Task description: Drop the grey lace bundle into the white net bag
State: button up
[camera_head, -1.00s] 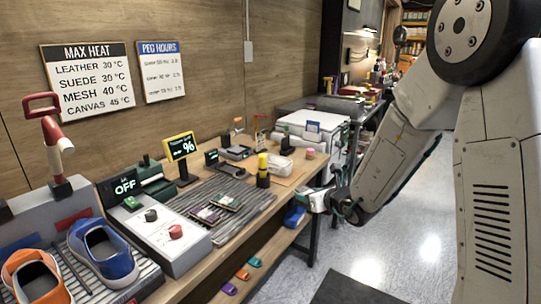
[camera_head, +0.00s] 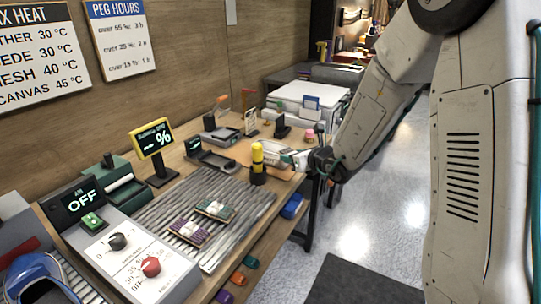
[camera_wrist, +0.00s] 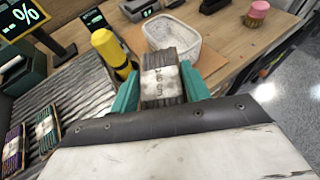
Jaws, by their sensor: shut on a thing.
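My gripper (camera_wrist: 162,96) has teal fingers and is shut on the grey lace bundle (camera_wrist: 160,78), which has a pale paper band with print. The bundle stands between the fingers in the wrist view. A white open-topped container (camera_wrist: 197,56), which looks like the net bag, is just beyond the bundle. The bundle covers part of its near side; I cannot tell the height between them. In the head view my gripper (camera_head: 298,160) is over the right part of the bench, and the bundle is hard to make out there.
A yellow and black bottle (camera_head: 257,160) stands close left of my gripper. Purple (camera_head: 190,230) and teal (camera_head: 215,210) lace bundles lie on the ridged grey mat (camera_head: 160,213). A pink-topped item (camera_wrist: 257,12) stands right of the container. A percent display (camera_head: 151,138) stands farther left.

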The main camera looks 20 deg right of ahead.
aim_at(273, 160)
jog(key=z, duration=1.8)
jog(key=i, duration=1.55)
jog(key=u, duration=2.7)
